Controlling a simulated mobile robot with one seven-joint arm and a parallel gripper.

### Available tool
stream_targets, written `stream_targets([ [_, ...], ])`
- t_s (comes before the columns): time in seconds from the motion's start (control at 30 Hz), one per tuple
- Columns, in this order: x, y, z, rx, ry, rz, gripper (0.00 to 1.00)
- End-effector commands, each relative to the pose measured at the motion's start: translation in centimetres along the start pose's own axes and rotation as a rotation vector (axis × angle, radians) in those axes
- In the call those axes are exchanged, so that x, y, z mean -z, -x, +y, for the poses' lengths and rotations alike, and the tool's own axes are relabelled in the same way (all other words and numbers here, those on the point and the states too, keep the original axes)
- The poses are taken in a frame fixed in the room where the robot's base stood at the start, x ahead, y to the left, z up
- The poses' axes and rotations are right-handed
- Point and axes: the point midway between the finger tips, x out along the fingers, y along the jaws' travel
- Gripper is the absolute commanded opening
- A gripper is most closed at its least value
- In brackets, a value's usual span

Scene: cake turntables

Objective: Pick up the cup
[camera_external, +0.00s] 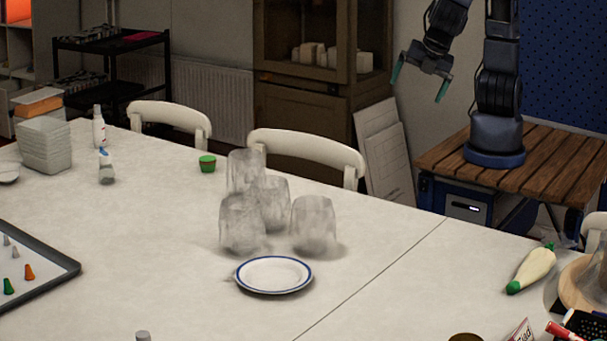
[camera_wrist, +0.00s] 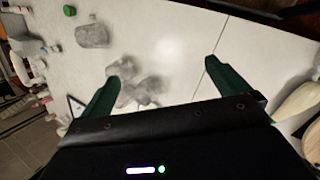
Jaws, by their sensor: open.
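Several clear, greyish cups stand close together near the middle of the white table: one at the back (camera_external: 246,168), one in the middle (camera_external: 271,203), one at front left (camera_external: 241,224) and one at right (camera_external: 314,224). Their outlines are blurry. My gripper (camera_external: 420,82) is open and empty, raised high at the upper right, well away from the cups. In the wrist view my gripper (camera_wrist: 167,64) shows two green fingers spread apart. There, one cup (camera_wrist: 92,37) shows at upper left, and other blurry cup shapes lie partly behind the left finger.
A blue-rimmed plate (camera_external: 240,276) lies in front of the cups. A small green tub (camera_external: 207,163) is behind them. A dark tray (camera_external: 68,264) is at left, and a piping bag (camera_external: 531,268) at right. Chairs (camera_external: 305,150) line the far edge.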

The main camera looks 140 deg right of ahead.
Motion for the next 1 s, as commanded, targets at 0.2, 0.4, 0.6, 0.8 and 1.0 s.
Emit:
stream_targets([
  [0.2,3.6,-2.8,1.5,-0.079,0.118,-0.125,1.0],
  [0.4,6.7,-5.4,2.7,-0.155,0.228,-0.236,1.0],
  [0.6,10.0,-8.1,3.7,-0.237,0.338,-0.346,1.0],
  [0.8,13.2,-11.0,4.4,-0.322,0.452,-0.457,1.0],
  [1.0,16.5,-13.9,4.8,-0.412,0.569,-0.566,1.0],
])
